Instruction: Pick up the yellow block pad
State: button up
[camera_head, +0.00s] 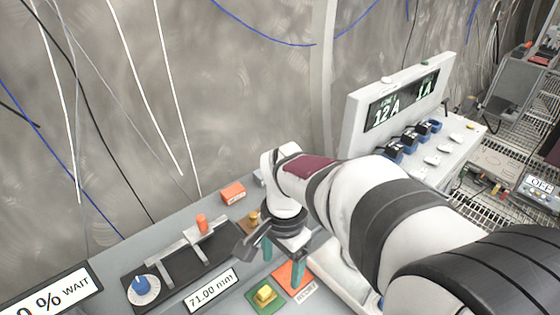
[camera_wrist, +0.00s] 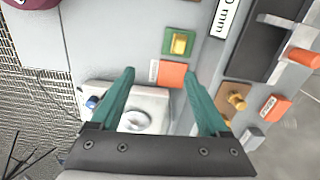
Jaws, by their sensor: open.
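A small yellow block (camera_head: 265,293) sits on a green square pad (camera_head: 254,303) at the front edge of the head view. In the wrist view the yellow block (camera_wrist: 180,43) is near the top middle, on the same green pad (camera_wrist: 167,48). My gripper (camera_head: 282,256) has teal fingers pointing down over the bench, behind the block in the head view. In the wrist view my gripper (camera_wrist: 159,72) is open and empty, with the block beyond the fingertips and apart from them.
An orange pad (camera_head: 288,272) with a label lies between green pad and gripper. A brass knob (camera_head: 253,217) and an orange block (camera_head: 232,191) stand behind. A dark measuring device (camera_head: 170,268) with a "71.00 mm" plate (camera_head: 211,290) is left. A display panel (camera_head: 400,100) rises at right.

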aim_at(265, 290)
jog(key=w+a+f, duration=0.3)
jog(key=a, duration=0.1)
jog(key=shift+m, duration=0.3)
notch_tip(265, 290, down, 16)
jog(key=shift+s+r, duration=0.1)
jog(key=shift+r, duration=0.15)
grip_shut()
